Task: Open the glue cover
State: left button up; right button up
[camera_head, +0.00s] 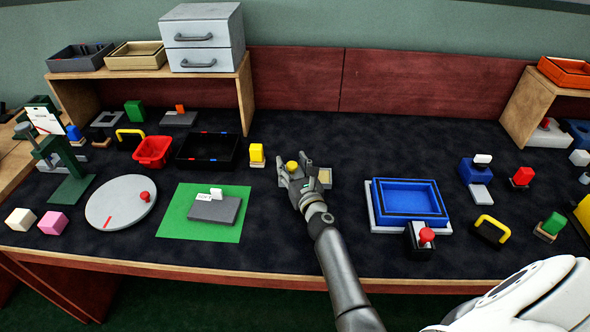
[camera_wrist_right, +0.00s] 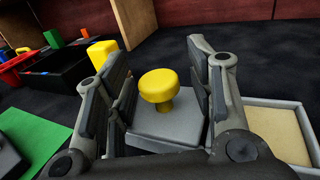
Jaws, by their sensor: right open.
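The glue cover is a grey square plate (camera_wrist_right: 165,128) with a yellow mushroom-shaped knob (camera_wrist_right: 163,86) on top. The knob also shows in the head view (camera_head: 292,166). A shallow pale box with a tan inside (camera_wrist_right: 280,132), seemingly the glue box, lies just right of the cover and shows in the head view (camera_head: 325,178). Its tan inside is uncovered where I see it. My right gripper (camera_head: 300,172) is open, with its fingers on either side of the knob and a gap to it in the wrist view. My left gripper is not in view.
A yellow block (camera_head: 257,154) stands left of the gripper. A green mat (camera_head: 180,225) with a grey block lies at the lower left. A blue tray (camera_head: 408,203) stands to the right. A black bin (camera_head: 208,151) is farther left. The dark tabletop behind the gripper is clear.

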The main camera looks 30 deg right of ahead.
jog(key=s, duration=0.4)
jog(key=s+a, duration=0.1)
jog(key=s, duration=0.6)
jog(key=shift+s+a, duration=0.4)
